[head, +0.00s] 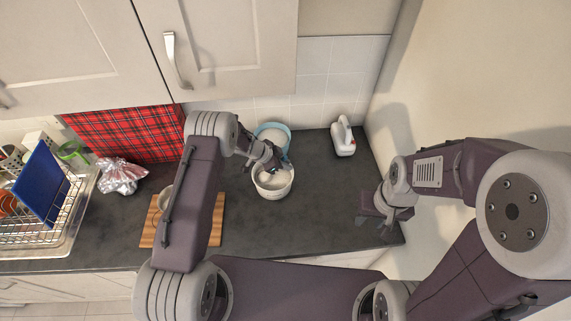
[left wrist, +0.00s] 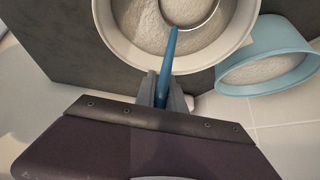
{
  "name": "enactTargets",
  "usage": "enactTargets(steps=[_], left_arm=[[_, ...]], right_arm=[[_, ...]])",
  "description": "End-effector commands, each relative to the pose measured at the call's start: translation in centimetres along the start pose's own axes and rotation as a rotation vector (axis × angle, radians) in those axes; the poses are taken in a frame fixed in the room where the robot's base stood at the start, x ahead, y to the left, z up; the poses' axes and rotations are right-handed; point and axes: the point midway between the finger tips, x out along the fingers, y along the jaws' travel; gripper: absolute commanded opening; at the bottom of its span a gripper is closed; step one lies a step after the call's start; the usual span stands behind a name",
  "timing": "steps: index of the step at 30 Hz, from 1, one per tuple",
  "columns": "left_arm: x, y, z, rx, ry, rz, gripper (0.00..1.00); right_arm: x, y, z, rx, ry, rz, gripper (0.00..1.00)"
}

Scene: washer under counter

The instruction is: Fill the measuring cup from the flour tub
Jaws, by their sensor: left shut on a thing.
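The white tub (head: 286,190) stands on the counter with pale flour in it; its rim (left wrist: 108,30) fills the top of the left wrist view. My left gripper (head: 275,164) is over the tub. In the left wrist view the left gripper (left wrist: 162,92) is shut on the blue handle (left wrist: 171,55) of the measuring cup. The cup's round metal rim (left wrist: 212,22) shows at the flour inside the tub, partly cut off by the frame, so its fill is unclear. My right gripper (head: 385,210) is above the counter's right end, away from the tub; its jaw opening is unclear.
A light blue container (head: 273,127) with pale powder stands behind the tub. A wooden board (head: 216,222), foil bag (head: 121,176) and dish rack (head: 60,215) are left. Counter right of the tub is clear.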

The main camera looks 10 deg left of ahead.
Motion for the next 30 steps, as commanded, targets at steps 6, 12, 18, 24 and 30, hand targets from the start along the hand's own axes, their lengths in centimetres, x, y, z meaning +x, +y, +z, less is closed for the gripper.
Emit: enactTargets(steps=[6,12,18,24,30], left_arm=[[-0.9,-0.1,-0.7,0.000,0.000,0.000,0.00],[-2.6,-0.3,-2.0,0.000,0.000,0.000,0.00],[-4.2,-0.5,-3.1,0.000,0.000,0.000,0.00],[-5.7,-0.7,-4.3,0.000,0.000,0.000,0.00],[-7.3,-0.9,-5.4,0.000,0.000,0.000,0.00]], right_arm=[[-1.1,0.0,-0.1,0.000,0.000,0.000,0.36],[-3.2,-0.1,-0.3,0.000,0.000,0.000,0.36],[-5.2,-0.1,-0.5,0.000,0.000,0.000,0.36],[-7.1,-0.1,-0.7,0.000,0.000,0.000,0.36],[-9.0,-0.2,-0.9,0.000,0.000,0.000,0.36]])
